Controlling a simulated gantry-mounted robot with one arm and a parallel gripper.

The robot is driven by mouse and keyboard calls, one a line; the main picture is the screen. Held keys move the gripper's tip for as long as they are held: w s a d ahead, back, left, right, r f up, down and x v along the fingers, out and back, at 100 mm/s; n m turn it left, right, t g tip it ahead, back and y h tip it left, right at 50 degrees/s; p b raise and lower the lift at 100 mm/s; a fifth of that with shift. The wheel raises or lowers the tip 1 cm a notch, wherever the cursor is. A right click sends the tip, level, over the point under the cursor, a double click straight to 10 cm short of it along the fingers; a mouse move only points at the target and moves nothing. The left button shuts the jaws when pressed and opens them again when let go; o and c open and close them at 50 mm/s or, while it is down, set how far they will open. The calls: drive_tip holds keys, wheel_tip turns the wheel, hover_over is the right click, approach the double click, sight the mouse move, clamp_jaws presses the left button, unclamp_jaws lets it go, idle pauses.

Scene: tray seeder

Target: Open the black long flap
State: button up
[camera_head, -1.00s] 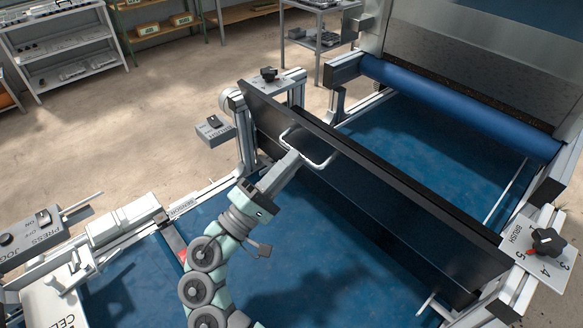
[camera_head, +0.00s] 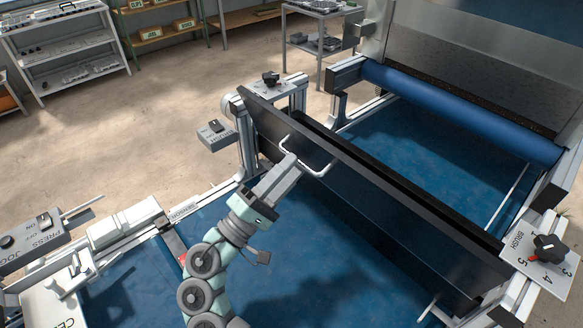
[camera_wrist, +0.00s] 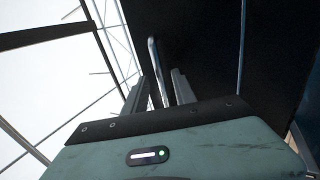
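The black long flap (camera_head: 370,198) spans the blue belt diagonally in the head view. It also fills the upper right of the wrist view (camera_wrist: 215,55). Its pale looped handle (camera_head: 318,171) is near its left end, on the side facing my arm. My gripper (camera_head: 289,164) is at the left, lower part of that handle. In the wrist view, the handle bar (camera_wrist: 154,62) runs down between the two fingers of my gripper (camera_wrist: 158,92). The fingers stand apart, with gaps visible beside the bar. The head view does not show clear contact.
Behind the flap lies a blue roller (camera_head: 460,112). A BRUSH dial (camera_head: 549,248) stands at the flap's right end, a small switch box (camera_head: 216,133) near its left end. Open belt lies before the flap.

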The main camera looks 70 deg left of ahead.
drive_tip(key=v, duration=0.7)
idle(0.5)
